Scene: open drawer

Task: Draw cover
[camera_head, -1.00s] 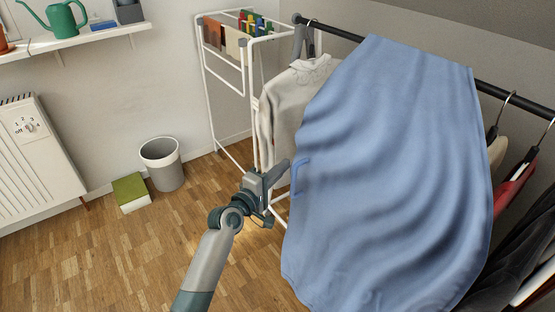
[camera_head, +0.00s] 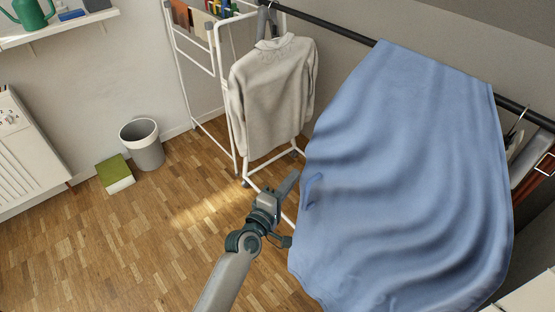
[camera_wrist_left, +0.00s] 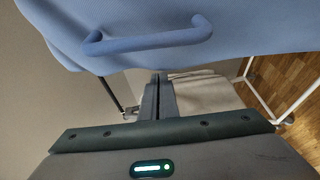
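The cover is a large blue cloth (camera_head: 410,180) draped over a dark rail and hanging down in the right half of the head view. A blue loop handle (camera_head: 311,190) sits on its left edge; the handle also shows in the left wrist view (camera_wrist_left: 150,42), at the upper middle. My left gripper (camera_head: 294,175) is just left of the handle, apart from it in the head view. Its fingers (camera_wrist_left: 155,88) look closed together with nothing between them, pointing toward the cloth below the handle. My right gripper is not in view.
A grey shirt (camera_head: 270,100) hangs on the rail left of the cover, before a white drying rack (camera_head: 183,65). The dark rail (camera_head: 330,25) runs across the top. A bin (camera_head: 147,150) and a green-and-white box (camera_head: 116,174) stand on the wooden floor, which is clear at lower left.

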